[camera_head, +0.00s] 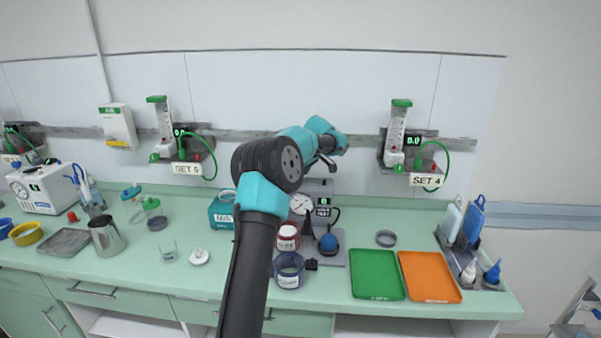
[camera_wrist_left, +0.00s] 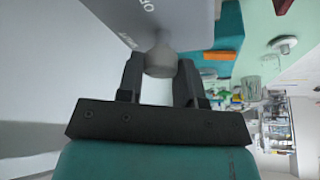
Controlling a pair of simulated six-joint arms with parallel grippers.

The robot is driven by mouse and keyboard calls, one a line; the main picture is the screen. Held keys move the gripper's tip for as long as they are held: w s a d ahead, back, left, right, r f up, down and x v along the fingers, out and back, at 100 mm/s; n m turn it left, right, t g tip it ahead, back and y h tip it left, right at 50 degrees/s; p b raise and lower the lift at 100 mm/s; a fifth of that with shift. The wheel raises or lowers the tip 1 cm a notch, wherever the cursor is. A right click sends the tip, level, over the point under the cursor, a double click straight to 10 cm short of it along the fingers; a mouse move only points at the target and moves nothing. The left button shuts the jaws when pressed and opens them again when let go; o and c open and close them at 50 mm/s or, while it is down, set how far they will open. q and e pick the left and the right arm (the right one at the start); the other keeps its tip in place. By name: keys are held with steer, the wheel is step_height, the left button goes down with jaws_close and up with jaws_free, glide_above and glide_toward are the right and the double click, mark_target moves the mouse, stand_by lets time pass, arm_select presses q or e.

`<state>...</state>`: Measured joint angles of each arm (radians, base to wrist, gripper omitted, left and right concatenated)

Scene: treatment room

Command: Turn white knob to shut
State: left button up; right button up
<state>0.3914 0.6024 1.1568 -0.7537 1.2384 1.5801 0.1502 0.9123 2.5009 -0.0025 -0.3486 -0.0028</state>
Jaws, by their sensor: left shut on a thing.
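The white knob (camera_wrist_left: 160,62) sticks out from a grey box (camera_wrist_left: 192,22) in the left wrist view. In the head view my left arm reaches up over the bench, and the gripper (camera_head: 328,163) is at the top of the grey box (camera_head: 318,186). The knob is hidden there, so its exact pointing is hard to tell. My right gripper is not in view.
Red-topped (camera_head: 288,237) and blue (camera_head: 289,270) jars stand in front, near a blue bulb (camera_head: 328,243). Green (camera_head: 377,275) and orange (camera_head: 429,277) trays lie right. Wall flowmeters flank the arm.

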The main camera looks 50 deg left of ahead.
arm_select(q)
steer(key=shift+f+n+g, duration=0.1)
steer(key=shift+n+g, duration=0.2)
steer(key=shift+n, duration=0.5)
steer(key=o, duration=0.9)
steer(key=v, duration=1.7)
steer(key=shift+a+r, duration=0.15)
steer(key=shift+r, duration=0.2)
steer(key=shift+w, duration=0.15)
